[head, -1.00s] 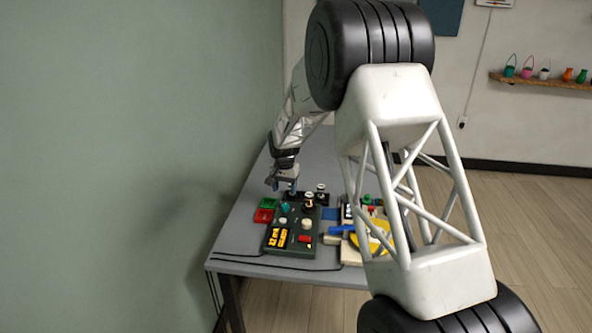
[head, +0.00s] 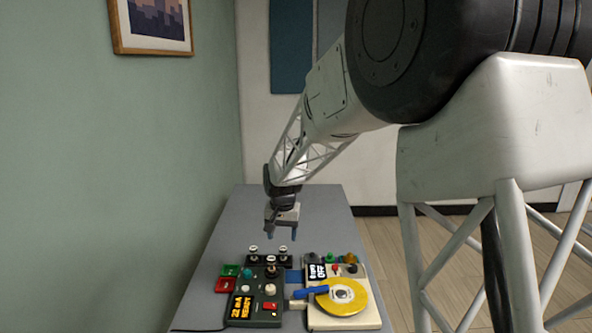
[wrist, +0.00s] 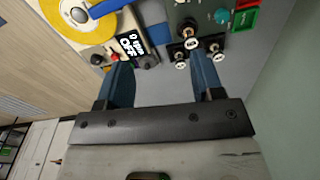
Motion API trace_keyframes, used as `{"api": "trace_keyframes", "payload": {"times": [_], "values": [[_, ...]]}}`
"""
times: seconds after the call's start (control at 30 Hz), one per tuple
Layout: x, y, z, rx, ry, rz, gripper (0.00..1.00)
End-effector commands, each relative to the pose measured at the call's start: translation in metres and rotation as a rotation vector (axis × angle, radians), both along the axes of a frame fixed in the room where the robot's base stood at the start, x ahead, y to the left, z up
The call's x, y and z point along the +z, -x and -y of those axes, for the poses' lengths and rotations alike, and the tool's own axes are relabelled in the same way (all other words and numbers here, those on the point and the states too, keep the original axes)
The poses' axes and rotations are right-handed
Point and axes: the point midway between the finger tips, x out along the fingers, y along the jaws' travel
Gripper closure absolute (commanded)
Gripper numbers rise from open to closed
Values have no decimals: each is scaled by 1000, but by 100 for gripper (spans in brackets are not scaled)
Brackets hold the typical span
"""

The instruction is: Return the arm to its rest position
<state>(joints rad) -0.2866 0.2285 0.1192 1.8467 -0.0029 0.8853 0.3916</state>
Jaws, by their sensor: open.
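My gripper (head: 283,235) hangs above the grey table (head: 211,256), behind the devices, with its blue fingers apart and nothing between them. In the wrist view my gripper (wrist: 163,88) also shows two spread blue fingers with bare table and the devices' edges beyond them. My white lattice arm reaches in from the right in the head view.
A dark green panel (head: 259,289) with knobs and a lit display stands at the table's front. A cream device (head: 372,312) with a yellow disc (head: 342,299) is beside it. Red and green blocks (head: 226,285) lie left. The far table is clear.

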Motion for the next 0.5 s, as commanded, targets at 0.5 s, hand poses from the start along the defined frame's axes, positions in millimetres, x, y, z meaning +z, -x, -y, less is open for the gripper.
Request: {"api": "trace_keyframes", "payload": {"times": [0.5], "values": [[68, 99, 80, 18, -2, 44, 39]]}}
